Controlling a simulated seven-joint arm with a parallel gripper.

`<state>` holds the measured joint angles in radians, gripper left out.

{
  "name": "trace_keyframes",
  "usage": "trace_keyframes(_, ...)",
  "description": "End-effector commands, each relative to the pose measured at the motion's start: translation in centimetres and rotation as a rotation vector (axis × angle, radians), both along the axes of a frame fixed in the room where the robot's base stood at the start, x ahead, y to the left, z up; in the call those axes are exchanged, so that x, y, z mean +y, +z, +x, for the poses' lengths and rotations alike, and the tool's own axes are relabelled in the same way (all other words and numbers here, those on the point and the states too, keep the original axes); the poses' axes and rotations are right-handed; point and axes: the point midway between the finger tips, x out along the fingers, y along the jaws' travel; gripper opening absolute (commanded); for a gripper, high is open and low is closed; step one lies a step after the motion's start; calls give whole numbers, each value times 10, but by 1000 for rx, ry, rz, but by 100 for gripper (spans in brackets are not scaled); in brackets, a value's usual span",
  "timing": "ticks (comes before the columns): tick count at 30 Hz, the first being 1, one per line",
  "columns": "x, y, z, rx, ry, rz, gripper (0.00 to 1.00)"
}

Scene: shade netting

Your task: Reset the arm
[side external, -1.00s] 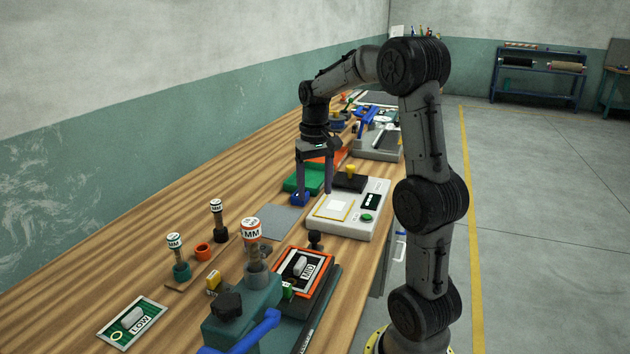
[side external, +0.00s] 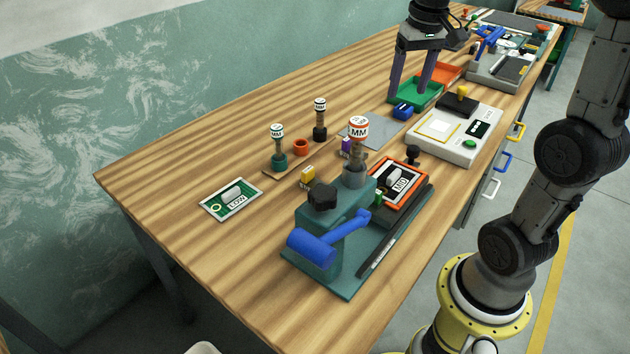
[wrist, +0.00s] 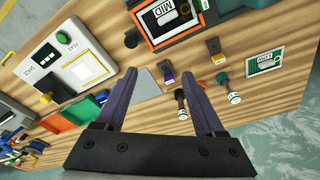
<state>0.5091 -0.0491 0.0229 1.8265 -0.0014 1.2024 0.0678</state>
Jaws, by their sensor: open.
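My gripper (side external: 409,94) points down over the far part of the wooden workbench (side external: 240,120), in front of the green tray (side external: 425,94). Its two dark fingers are spread, with nothing held between them.
A teal press with a blue handle (side external: 320,246) stands near the front. Several MM-labelled stamps, including a white-topped one (side external: 320,105), stand upright. A white control box (side external: 452,135) is right of the gripper. The LOW card (side external: 230,199) lies left, with bare wood around it.

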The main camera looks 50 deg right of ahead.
Motion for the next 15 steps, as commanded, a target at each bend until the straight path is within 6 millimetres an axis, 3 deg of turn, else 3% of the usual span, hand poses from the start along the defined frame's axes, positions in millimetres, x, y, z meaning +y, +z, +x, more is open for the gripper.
trace_keyframes(1,27,10,-7,-36,65,-19,71)
trace_keyframes(6,94,21,-41,-141,252,-60,71)
trace_keyframes(10,132,13,-75,-223,386,-81,71)
trace_keyframes(15,159,-10,-113,-309,521,-96,71)
